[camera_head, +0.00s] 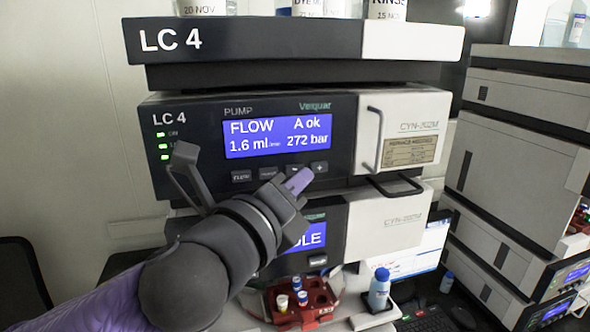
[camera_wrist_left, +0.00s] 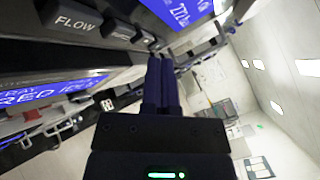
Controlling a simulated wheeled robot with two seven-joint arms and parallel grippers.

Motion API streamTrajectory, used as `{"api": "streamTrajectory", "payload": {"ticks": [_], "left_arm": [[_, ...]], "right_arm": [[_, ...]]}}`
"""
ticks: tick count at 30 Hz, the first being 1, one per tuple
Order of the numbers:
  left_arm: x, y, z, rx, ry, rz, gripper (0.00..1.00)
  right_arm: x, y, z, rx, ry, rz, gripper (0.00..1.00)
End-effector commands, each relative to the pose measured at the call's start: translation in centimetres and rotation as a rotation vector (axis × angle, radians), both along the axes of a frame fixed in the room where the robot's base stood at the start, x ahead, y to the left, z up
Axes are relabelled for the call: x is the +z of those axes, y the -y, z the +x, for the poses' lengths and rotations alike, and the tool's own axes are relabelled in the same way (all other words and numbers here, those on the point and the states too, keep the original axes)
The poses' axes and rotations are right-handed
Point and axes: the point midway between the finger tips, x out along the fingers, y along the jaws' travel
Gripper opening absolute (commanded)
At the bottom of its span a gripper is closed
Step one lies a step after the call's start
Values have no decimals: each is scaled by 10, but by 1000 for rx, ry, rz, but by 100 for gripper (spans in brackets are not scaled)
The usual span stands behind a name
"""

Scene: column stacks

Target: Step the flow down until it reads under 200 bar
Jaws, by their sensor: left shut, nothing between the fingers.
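The LC 4 pump module (camera_head: 210,112) has a blue display (camera_head: 277,136) reading FLOW 1.6 ml/min, A ok, 272 bar. Below it runs a row of keys: the FLOW key (camera_head: 241,177), a second key (camera_head: 268,173), the minus key (camera_head: 294,168) and the plus key (camera_head: 320,167). My left gripper (camera_head: 301,180) is shut and empty, its fingertips just below and in front of the minus key, partly hiding it. Whether they touch it I cannot tell. In the left wrist view the shut fingers (camera_wrist_left: 161,65) point along the key row, with the FLOW key (camera_wrist_left: 73,21) at upper left.
A door handle (camera_head: 374,140) sticks out right of the display. The lower module (camera_head: 378,222) has its own display (camera_head: 312,236). Below are a red vial rack (camera_head: 318,301) and a blue-capped bottle (camera_head: 379,288). Another stack (camera_head: 515,150) stands at right.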

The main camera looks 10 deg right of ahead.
Motion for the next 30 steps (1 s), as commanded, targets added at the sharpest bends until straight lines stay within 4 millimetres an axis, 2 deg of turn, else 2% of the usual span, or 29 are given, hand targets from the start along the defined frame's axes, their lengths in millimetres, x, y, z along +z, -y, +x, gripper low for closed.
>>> {"api": "streamTrajectory", "payload": {"ticks": [9, 30], "left_arm": [[1, 0, 8, -1, 0, 0, 0], [0, -1, 13, 1, -1, 0, 0]], "right_arm": [[5, 0, 0, 0, 0, 0, 0], [6, 0, 0, 0, 0, 0, 0]]}}
